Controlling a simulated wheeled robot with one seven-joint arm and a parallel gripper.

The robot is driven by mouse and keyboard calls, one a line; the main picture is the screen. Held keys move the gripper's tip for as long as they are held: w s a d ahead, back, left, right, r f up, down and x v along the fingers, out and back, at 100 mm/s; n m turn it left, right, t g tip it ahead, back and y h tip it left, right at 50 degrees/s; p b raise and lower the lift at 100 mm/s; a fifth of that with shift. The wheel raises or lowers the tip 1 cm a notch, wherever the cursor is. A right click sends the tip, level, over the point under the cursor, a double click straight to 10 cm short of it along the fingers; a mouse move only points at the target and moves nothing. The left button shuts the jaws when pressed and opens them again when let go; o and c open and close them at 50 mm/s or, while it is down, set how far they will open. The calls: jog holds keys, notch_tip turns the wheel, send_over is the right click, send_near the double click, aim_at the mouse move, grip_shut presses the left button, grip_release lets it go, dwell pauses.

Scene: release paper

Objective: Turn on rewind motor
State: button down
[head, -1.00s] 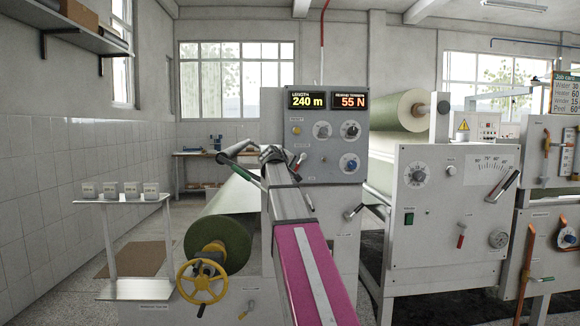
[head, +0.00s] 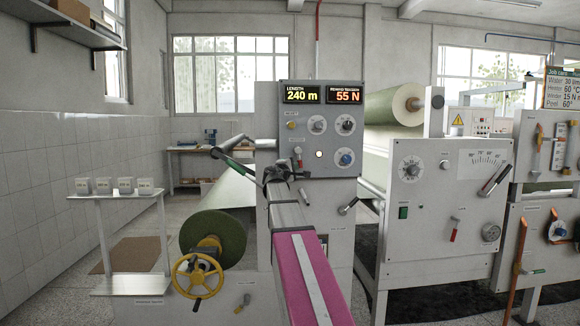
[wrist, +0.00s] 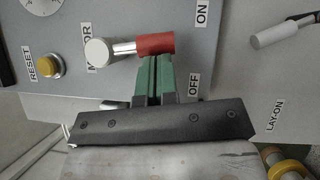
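The rewind console (head: 322,112) stands ahead, its displays reading 240 m and 55 N. In the wrist view the motor switch (wrist: 155,44) is a lever with a white round end, a metal shaft and a red tip, beside the MOTOR label. The red tip points to picture right, between the ON label (wrist: 202,14) and the OFF label (wrist: 194,84). My gripper (wrist: 154,62) has its green fingers together, with only a thin dark line between them. Their ends are at the red tip's OFF-side edge; contact is unclear.
A yellow reset button (wrist: 49,66) and a lay-on lever (wrist: 285,29) flank the switch in the wrist view. A green roll with a yellow handwheel (head: 198,275) is at lower left. A white machine cabinet (head: 450,205) stands to the right.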

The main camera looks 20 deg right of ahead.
jog(key=shift+s+d+f+n+t+h, duration=0.1)
jog(key=shift+s+d+n+t+h, duration=0.15)
jog(key=shift+d+n, duration=0.45)
jog(key=shift+s+d+f+n+t+h, duration=0.15)
jog(key=shift+d+n+t+h, duration=0.15)
jog(key=shift+d+n, duration=0.35)
jog(key=shift+d+r, duration=0.1)
jog(key=shift+d, duration=0.15)
jog(key=shift+s+a+f, duration=0.1)
jog(key=shift+a+f, duration=0.1)
send_near(301, 168)
jog(key=shift+y, duration=0.25)
jog(key=a+f, duration=0.1)
jog(key=s+a+f, duration=0.1)
jog(key=a, duration=0.1)
jog(key=shift+s+a+f, duration=0.1)
jog(key=shift+a+f, duration=0.05)
jog(key=shift+f, duration=0.1)
